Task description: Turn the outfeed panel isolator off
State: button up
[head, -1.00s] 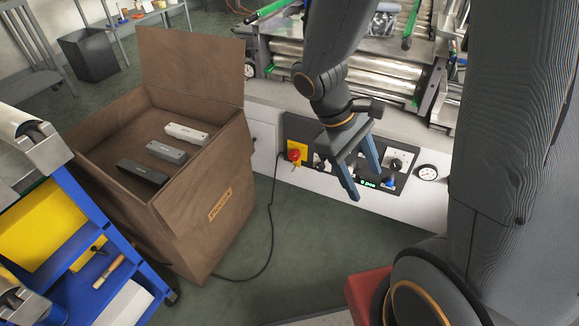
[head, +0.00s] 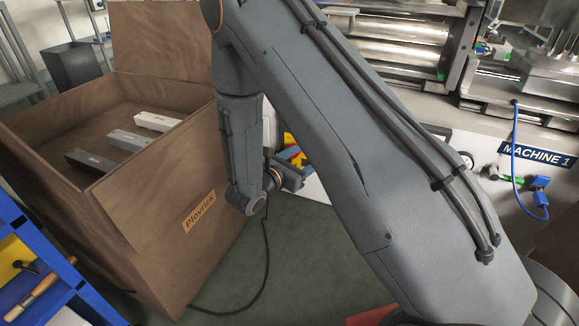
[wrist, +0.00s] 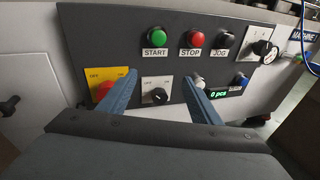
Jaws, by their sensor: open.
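In the wrist view a dark control panel (wrist: 150,40) faces me. At its left is a yellow OFF/ON plate (wrist: 121,72) with a red rotary isolator handle (wrist: 103,90), partly hidden behind my left finger. Its exact setting cannot be read. The yellow plate (head: 289,139) shows only in part beside my arm in the head view. My gripper (wrist: 156,82) is open and empty, its blue fingers pointing at the panel. Between the fingers is a white OFF/ON plate with a black knob (wrist: 158,96). No label reading "outfeed" is visible.
Green START (wrist: 155,33), red STOP (wrist: 196,40) and black JOG (wrist: 221,42) buttons sit above. A lever switch (wrist: 262,48), gauge and green display (wrist: 219,94) are to the right. A large brown box (head: 200,250) stands left of my arm in the head view.

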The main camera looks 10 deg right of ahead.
jog(key=w+a+f+n+t+y+b, duration=0.25)
jog(key=w+a+f+n+t, duration=0.2)
jog(key=a+f, duration=0.25)
jog(key=shift+m, duration=0.25)
jog(key=b+x, duration=0.3)
jog(key=x, duration=0.5)
jog(key=shift+w+r+b, duration=0.15)
jog(key=shift+w+b, duration=0.1)
jog(key=shift+b, duration=0.15)
jog(key=shift+c, duration=0.4)
jog(key=c, duration=1)
jog(key=shift+o, duration=0.2)
